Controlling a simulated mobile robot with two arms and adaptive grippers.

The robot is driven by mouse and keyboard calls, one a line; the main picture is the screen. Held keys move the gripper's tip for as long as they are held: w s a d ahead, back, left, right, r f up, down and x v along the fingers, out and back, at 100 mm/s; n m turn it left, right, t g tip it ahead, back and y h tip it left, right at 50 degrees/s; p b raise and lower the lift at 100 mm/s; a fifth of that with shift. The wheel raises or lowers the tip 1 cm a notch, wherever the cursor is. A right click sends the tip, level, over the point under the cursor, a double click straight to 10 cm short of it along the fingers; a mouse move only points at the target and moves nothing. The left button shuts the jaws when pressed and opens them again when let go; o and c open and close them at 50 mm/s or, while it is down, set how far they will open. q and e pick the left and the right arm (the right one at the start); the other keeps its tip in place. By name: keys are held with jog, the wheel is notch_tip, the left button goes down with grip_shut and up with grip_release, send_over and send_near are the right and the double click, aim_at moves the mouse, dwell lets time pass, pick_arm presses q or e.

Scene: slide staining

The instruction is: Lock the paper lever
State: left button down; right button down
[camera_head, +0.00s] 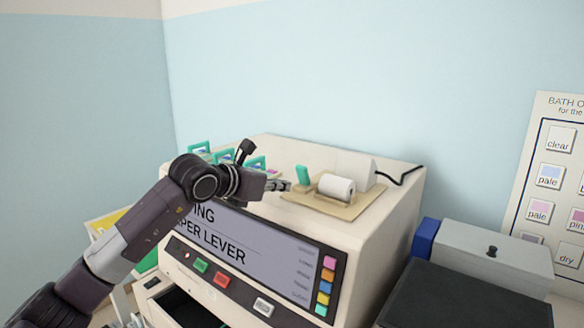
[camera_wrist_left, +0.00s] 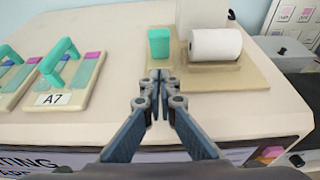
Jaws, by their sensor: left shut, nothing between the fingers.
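The paper lever, a teal block-shaped handle (camera_head: 302,175), stands on a tan base plate (camera_head: 345,211) beside a white paper roll (camera_head: 337,188) on top of the cream machine. In the left wrist view the teal lever (camera_wrist_left: 159,45) stands left of the roll (camera_wrist_left: 215,44), just beyond my fingertips. My left gripper (camera_head: 284,186) is shut and empty, low over the machine top at the plate's left edge. In the wrist view its tips (camera_wrist_left: 159,76) point at the lever; I cannot tell whether they touch it. My right gripper is not in view.
Slide racks with teal handles (camera_wrist_left: 60,62), one labelled A7, stand left of the gripper. A screen (camera_head: 260,250) on the machine's front shows "PER LEVER". A black cable (camera_head: 402,173) runs behind the roll. Grey and dark boxes (camera_head: 490,255) stand at the right.

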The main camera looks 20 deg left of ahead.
aim_at(301, 177)
pick_arm(q)
jog(key=w+p, duration=0.1)
jog(key=w, duration=0.1)
jog(key=w+d+r+p, duration=0.1)
jog(key=shift+w+d+r, duration=0.15)
jog(key=shift+w+d, duration=0.05)
jog(key=shift+w, duration=0.35)
